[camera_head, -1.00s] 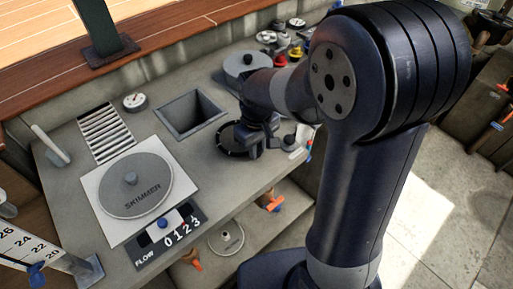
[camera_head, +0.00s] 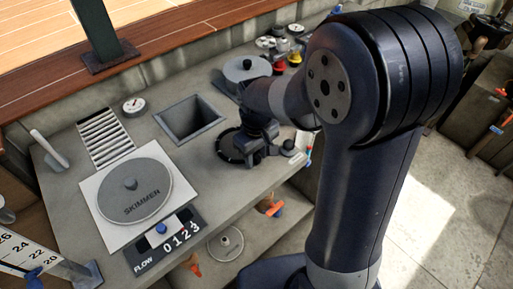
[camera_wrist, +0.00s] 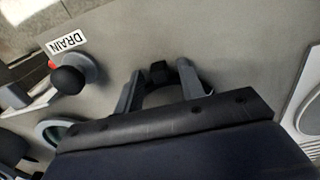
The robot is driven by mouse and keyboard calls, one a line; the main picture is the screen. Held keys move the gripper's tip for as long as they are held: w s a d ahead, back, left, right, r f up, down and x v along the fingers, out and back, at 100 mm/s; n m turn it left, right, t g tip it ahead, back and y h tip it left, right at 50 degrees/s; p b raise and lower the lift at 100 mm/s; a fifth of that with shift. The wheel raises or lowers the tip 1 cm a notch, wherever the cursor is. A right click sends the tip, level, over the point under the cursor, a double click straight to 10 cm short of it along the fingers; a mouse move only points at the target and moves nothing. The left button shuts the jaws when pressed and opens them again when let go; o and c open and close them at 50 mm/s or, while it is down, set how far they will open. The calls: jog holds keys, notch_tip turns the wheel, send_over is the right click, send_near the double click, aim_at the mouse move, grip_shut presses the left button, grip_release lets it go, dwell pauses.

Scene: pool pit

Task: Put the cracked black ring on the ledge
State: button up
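A black ring (camera_head: 229,150) lies flat on the grey counter (camera_head: 205,205), right of the square opening. My gripper (camera_head: 262,152) is low over its right side and hides part of it; any crack is too small to make out. In the wrist view my gripper (camera_wrist: 160,68) has its two grey fingers spread apart. A small black block (camera_wrist: 158,74) and a dark curved piece show between them, with a gap to each finger. I cannot tell whether the fingers touch the ring. Which surface is the ledge is not clear.
The square opening (camera_head: 190,118), a skimmer lid (camera_head: 134,197), a gauge (camera_head: 133,105) and a slotted grille (camera_head: 105,140) share the counter. A lower shelf holds a round disc (camera_head: 226,243).

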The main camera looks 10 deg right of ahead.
notch_tip(320, 180, up, 12)
jog(key=shift+r, duration=0.15)
jog(key=shift+o, duration=0.3)
dwell(1.3)
